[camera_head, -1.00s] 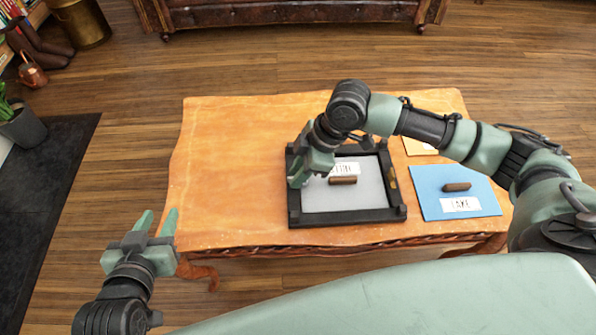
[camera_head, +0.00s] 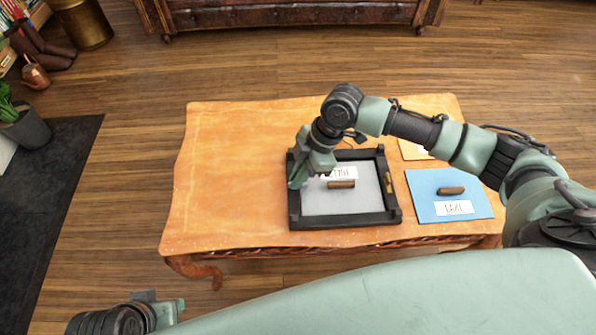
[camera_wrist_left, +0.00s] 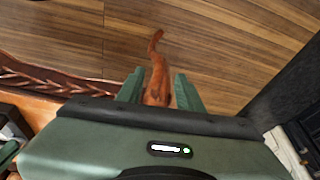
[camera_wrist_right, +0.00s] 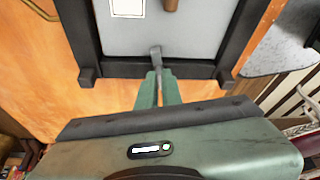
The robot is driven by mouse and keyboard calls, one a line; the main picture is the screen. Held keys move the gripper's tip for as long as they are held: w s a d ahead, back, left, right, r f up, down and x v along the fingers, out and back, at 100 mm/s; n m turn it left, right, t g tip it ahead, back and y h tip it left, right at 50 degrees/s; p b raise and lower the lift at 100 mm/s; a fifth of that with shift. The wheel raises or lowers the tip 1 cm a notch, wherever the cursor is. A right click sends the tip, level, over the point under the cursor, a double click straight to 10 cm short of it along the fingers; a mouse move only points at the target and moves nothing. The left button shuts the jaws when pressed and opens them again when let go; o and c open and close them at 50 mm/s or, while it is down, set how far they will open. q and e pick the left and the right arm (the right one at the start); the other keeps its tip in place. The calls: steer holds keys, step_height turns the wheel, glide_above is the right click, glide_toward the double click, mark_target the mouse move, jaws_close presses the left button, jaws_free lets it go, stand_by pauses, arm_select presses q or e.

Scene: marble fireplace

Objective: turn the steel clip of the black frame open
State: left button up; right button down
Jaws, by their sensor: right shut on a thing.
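The black frame (camera_head: 345,222) lies flat on the table, around a grey panel (camera_head: 350,202) that bears a brown handle (camera_head: 341,185) and a white label (camera_head: 343,172). My right gripper (camera_head: 300,178) is at the frame's left bar. In the right wrist view it is shut on the steel clip (camera_wrist_right: 156,56), whose free end shows past the fingertips (camera_wrist_right: 159,85) and reaches over the bar's inner edge onto the panel. A brass-coloured piece (camera_head: 389,182) lies along the frame's right bar. My left gripper (camera_wrist_left: 158,88) is open and empty, off the table's front edge.
A blue panel (camera_head: 428,186) with a brown handle and a white label lies right of the frame. A yellow-orange sheet (camera_head: 414,150) lies partly behind my right arm. The table's left side (camera_head: 225,180) is bare. A leather sofa (camera_head: 290,14) stands behind.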

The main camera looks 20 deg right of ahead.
steer(key=shift+w+r+n+g+p, duration=0.15)
steer(key=shift+n+g+p, duration=0.15)
steer(key=shift+n+p, duration=0.3)
steer(key=n, duration=0.1)
steer(key=n+g+p, duration=0.1)
steer(key=n, duration=0.1)
steer(key=shift+w+a+n+p, duration=0.1)
steer(key=shift+w+n+p, duration=0.05)
steer(key=shift+n+p, duration=0.15)
steer(key=shift+n+g, duration=0.5)
steer(key=shift+n, duration=0.4)
steer(key=shift+w+a+n+g+h, duration=0.15)
steer(key=shift+n+g+h, duration=0.2)
steer(key=shift+n, duration=0.55)
steer(key=shift+n+h, duration=0.35)
steer(key=shift+n, duration=0.55)
steer(key=n+g+h, duration=0.1)
steer(key=n, duration=0.2)
steer(key=shift+w+a, duration=0.1)
arm_select(q)
steer(key=shift+w+x, duration=0.1)
steer(key=shift+x, duration=0.9)
steer(key=shift+w+x, duration=0.15)
steer(key=shift+x, duration=0.8)
arm_select(e)
steer(key=shift+n+h, duration=0.4)
steer(key=shift+n, duration=0.5)
arm_select(q)
steer(key=shift+d+r, duration=0.1)
steer(key=shift+r, duration=0.1)
